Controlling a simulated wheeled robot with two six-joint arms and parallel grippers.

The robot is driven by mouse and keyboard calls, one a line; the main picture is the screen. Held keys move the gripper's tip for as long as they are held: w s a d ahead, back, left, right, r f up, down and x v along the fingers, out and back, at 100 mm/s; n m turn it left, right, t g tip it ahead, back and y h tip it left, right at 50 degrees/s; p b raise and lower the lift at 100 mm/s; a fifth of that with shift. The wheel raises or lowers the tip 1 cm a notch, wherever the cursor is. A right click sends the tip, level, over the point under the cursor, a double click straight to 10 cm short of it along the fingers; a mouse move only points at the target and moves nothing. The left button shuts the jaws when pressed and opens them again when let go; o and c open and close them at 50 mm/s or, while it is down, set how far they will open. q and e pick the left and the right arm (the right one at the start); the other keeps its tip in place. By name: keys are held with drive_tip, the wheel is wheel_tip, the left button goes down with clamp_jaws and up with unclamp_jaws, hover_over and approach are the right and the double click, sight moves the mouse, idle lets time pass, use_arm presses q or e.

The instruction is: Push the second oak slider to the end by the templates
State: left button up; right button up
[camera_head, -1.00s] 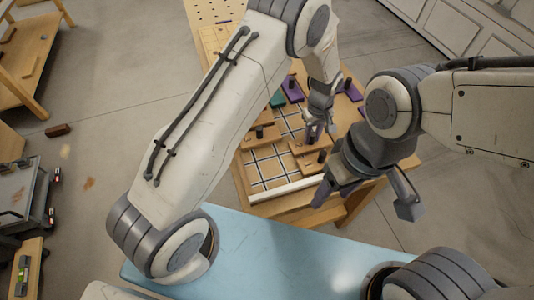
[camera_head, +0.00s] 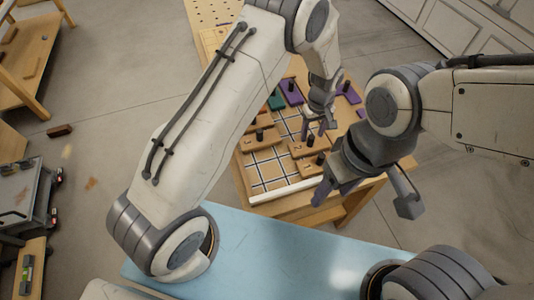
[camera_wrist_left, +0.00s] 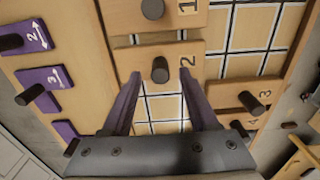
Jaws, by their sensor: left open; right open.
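The second oak slider (camera_wrist_left: 150,60), marked 2, lies in the board's second lane with a dark upright peg (camera_wrist_left: 160,70). In the head view my left gripper (camera_head: 315,128) is over the board and partly covers that area. In the left wrist view its open purple fingers (camera_wrist_left: 161,76) stand either side of the peg, with gaps visible; height and contact are unclear. The purple templates (camera_wrist_left: 42,78) lie at the left of the wrist view, off the slider's left end. My right gripper (camera_head: 364,197) is open and empty near the board's front corner.
Slider 1 (camera_wrist_left: 190,10) lies alongside slider 2, and slider 3 (camera_wrist_left: 225,93) is on its other side, both with dark pegs. White grid lanes are bare to the right. A teal template (camera_head: 276,100) stands near the purple ones. A blue surface (camera_head: 300,262) is in front.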

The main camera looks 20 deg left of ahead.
sight(312, 137)
use_arm(q)
drive_tip(key=shift+r+p, duration=1.35)
drive_tip(key=shift+r, duration=0.8)
